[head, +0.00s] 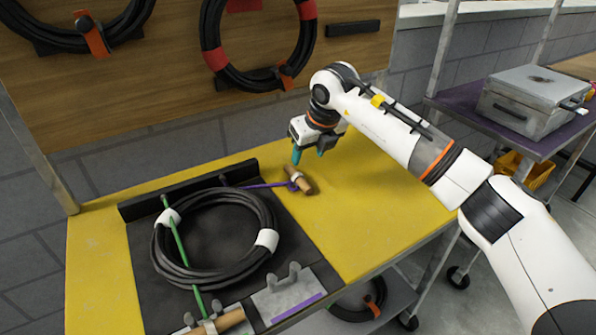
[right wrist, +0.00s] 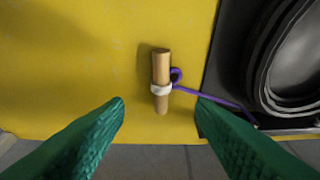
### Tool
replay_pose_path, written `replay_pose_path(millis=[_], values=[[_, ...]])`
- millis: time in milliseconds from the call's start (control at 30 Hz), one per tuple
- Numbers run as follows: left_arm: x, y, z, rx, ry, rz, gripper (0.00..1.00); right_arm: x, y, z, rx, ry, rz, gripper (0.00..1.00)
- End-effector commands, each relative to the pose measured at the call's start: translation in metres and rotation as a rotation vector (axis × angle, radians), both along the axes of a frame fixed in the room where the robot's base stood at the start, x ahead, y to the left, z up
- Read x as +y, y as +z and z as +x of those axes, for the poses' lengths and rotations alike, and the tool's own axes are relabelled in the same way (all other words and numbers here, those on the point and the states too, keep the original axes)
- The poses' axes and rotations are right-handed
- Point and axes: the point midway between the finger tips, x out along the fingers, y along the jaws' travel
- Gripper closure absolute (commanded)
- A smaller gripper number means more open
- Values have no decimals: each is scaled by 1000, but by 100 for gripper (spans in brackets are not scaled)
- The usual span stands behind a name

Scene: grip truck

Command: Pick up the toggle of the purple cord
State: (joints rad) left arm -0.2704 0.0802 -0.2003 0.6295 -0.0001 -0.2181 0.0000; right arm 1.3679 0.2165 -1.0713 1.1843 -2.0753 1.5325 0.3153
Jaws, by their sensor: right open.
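The wooden toggle (head: 299,179) of the purple cord lies on the yellow table top, with a white band around its middle. The purple cord (head: 262,185) runs from it left to the black tray. In the right wrist view the toggle (right wrist: 161,80) lies beyond my fingertips, between their lines, with the purple cord (right wrist: 205,96) looped at its right side. My right gripper (head: 308,156) is open and empty, just above and behind the toggle; its green fingers (right wrist: 160,108) show apart in the wrist view. My left gripper is not in view.
A coiled black cable (head: 265,208) with white bands and a green cord sits in the black tray (head: 140,255). Another wooden toggle (head: 228,320) lies at the tray's front. The yellow table (head: 385,215) is clear to the right. Cables hang on the wooden board (head: 165,70) behind.

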Motion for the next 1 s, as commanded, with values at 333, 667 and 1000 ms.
replay_pose_path(millis=[333,667,1000], values=[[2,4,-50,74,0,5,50,11,-47,16,3,3,4,49],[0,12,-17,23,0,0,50,18,-74,32,5,4,5,49],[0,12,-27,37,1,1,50,22,-95,40,2,6,6,49]])
